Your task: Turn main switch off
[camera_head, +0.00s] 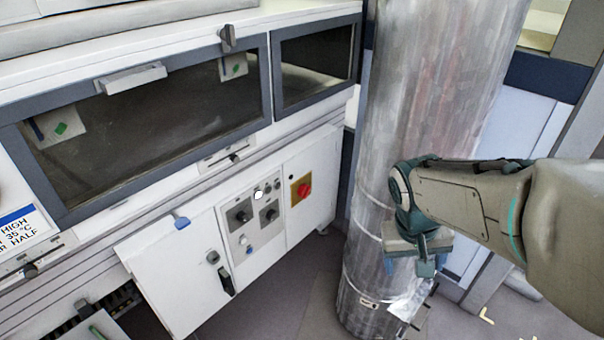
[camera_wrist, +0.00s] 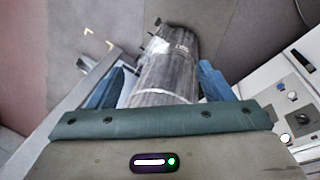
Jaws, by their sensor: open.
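The main switch (camera_head: 303,189), a red rotary knob on a yellow plate, sits on the white cabinet front, just left of the large metal duct in the head view. Its exact handle angle is too small to tell. My gripper (camera_head: 408,264) is in front of the duct, to the right of the switch and lower in the picture, apart from it. In the wrist view, the blue fingers of my gripper (camera_wrist: 160,82) are spread, with nothing held between them. I cannot make out the switch in the wrist view.
The upright metal duct (camera_head: 425,100) stands right of the switch; it also shows beyond my fingers in the wrist view (camera_wrist: 165,80). A grey panel with black dials (camera_head: 240,213) is left of the switch. A white cabinet door (camera_head: 175,270) stands farther left. Floor is clear below.

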